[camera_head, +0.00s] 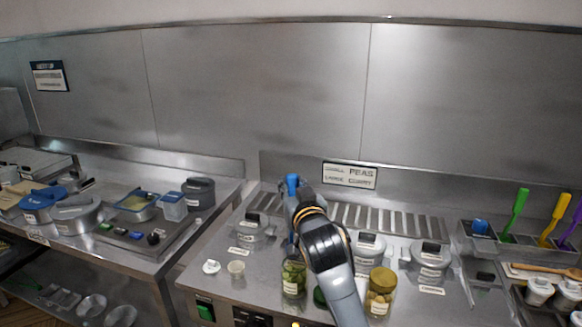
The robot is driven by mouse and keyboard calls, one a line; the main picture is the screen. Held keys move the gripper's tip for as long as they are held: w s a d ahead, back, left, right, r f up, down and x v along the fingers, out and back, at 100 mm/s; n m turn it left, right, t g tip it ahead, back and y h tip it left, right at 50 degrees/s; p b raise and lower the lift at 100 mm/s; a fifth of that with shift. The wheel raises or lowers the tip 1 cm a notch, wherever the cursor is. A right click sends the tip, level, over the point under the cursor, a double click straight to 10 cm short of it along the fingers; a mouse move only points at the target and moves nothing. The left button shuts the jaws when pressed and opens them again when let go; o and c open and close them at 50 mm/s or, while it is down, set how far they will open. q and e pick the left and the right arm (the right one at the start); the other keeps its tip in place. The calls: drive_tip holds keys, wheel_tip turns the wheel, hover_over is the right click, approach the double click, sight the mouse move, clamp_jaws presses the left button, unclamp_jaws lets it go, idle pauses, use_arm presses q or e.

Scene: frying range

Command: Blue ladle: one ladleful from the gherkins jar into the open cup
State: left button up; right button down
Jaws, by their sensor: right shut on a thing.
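My right arm comes in from the bottom, and its gripper (293,212) is shut on the blue ladle (292,182). The top of the blue handle shows above the gripper; the arm hides much of the rest, and I cannot make out the bowl. The gherkins jar (293,280), glass with green contents, stands on the counter just below the gripper in the picture. The open cup (236,268), small and pale, stands to the left of the jar. I cannot see what is in the cup. My left gripper is not in view.
A white lid (211,267) lies left of the cup. A green lid (320,297) lies right of the jar, partly behind my arm. Green, yellow and purple handles (557,215) stand in a rack at right.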

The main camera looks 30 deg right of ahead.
drive_tip(key=shift+w+d+r, duration=0.4)
drive_tip(key=shift+d+r, duration=0.05)
drive_tip(key=shift+r, duration=0.15)
drive_tip(key=shift+w+d+r, duration=0.1)
drive_tip(key=shift+w+d, duration=0.05)
drive_tip(key=shift+d, duration=0.05)
drive_tip(key=shift+f+b, duration=0.25)
drive_tip(key=shift+b, duration=0.1)
drive_tip(key=f+b, duration=0.3)
drive_tip(key=shift+s, duration=0.2)
wheel_tip(320, 180, down, 7)
drive_tip(key=b, duration=0.4)
drive_tip(key=shift+f+b, duration=0.2)
drive_tip(key=shift+b, duration=0.2)
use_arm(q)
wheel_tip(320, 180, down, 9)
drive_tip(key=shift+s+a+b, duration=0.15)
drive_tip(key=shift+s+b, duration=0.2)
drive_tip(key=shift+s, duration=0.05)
use_arm(e)
drive_tip(key=shift+w+f, duration=0.1)
drive_tip(key=shift+f, duration=0.65)
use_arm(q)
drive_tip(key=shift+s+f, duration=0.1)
use_arm(e)
drive_tip(key=shift+r, duration=0.1)
